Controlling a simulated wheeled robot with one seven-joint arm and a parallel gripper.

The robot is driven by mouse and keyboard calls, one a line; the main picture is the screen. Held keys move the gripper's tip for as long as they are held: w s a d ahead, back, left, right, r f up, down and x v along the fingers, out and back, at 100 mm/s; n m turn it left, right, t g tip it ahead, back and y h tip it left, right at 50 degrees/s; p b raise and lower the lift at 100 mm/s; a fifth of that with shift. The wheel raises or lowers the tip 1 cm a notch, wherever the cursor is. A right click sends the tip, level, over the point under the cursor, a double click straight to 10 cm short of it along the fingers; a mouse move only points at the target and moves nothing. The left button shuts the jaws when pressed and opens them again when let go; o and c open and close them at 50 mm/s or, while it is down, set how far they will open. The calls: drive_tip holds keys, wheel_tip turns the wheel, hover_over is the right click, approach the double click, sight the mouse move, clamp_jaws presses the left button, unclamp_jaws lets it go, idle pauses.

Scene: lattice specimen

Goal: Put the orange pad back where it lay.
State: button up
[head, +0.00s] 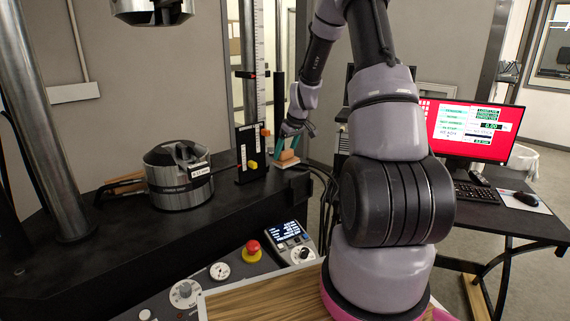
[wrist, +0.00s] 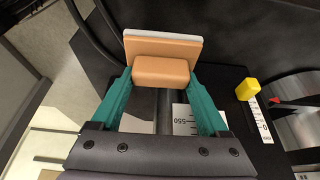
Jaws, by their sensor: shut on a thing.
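The orange pad (wrist: 162,48) is a flat orange plate with a white layer along its far edge and a raised orange block on its near side. My gripper (wrist: 161,74) has its teal fingers shut on that raised block, one on each side. In the head view the pad (head: 287,157) shows small below my gripper (head: 289,146), at the far right end of the black bench. I cannot tell whether its underside touches the bench.
The black bench (head: 130,235) carries a round metal fixture (head: 179,178). Dark cables run beside the pad. A control panel with a red button (head: 253,247) is in front.

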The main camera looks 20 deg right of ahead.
sight(285, 162)
drive_tip(key=shift+f, duration=2.35)
drive_tip(key=shift+f, duration=0.1)
drive_tip(key=o, duration=1.2)
